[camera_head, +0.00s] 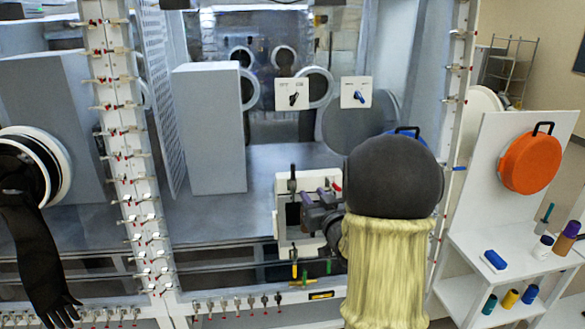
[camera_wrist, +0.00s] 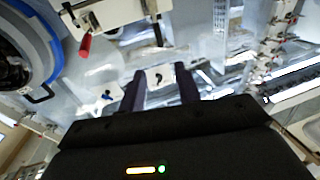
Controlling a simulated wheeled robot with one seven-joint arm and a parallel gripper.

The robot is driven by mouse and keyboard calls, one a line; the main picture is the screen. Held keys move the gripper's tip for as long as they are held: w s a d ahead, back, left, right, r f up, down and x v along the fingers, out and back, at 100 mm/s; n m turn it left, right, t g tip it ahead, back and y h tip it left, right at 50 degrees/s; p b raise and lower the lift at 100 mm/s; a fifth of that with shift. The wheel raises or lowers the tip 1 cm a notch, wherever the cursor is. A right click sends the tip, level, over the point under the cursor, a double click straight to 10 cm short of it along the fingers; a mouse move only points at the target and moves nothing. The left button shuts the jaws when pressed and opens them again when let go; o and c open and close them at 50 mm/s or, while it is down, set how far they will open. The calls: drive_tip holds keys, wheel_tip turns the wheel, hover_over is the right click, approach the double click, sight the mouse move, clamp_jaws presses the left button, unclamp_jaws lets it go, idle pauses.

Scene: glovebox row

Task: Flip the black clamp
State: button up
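The black clamp (camera_head: 292,179) stands with its handle upright at the upper left of a white frame in the head view. In the wrist view, which is turned over, the black clamp (camera_wrist: 157,32) shows at the top centre. My gripper (camera_head: 318,197) is in front of the frame, to the right of the black clamp and apart from it. In the wrist view my gripper (camera_wrist: 161,80) has two dark purple fingers spread apart with nothing between them. My forearm and its yellow sleeve hide part of the frame's right side.
A red-handled clamp (camera_head: 336,187) is close to my gripper's right. A yellow handle (camera_head: 294,270) and a green handle (camera_head: 328,267) sit below the frame. Behind are a black-knob switch (camera_head: 293,96) and a blue-knob switch (camera_head: 357,94). A side shelf (camera_head: 480,244) with small items stands right.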

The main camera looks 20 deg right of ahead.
sight(293, 169)
drive_tip(key=w+p, duration=0.2)
drive_tip(key=w, duration=0.3)
drive_tip(key=w+p, duration=0.2)
drive_tip(key=w, duration=0.3)
drive_tip(key=w+d+p, duration=0.1)
drive_tip(key=w+p, duration=0.1)
drive_tip(key=w, duration=0.2)
drive_tip(key=shift+w+r+p, duration=0.1)
drive_tip(key=shift+w+p, duration=0.25)
drive_tip(key=shift+w, duration=0.05)
drive_tip(key=shift+w+d, duration=0.3)
drive_tip(key=shift+w, duration=0.5)
drive_tip(key=shift+c, duration=0.2)
drive_tip(key=shift+a, duration=0.1)
clamp_jaws()
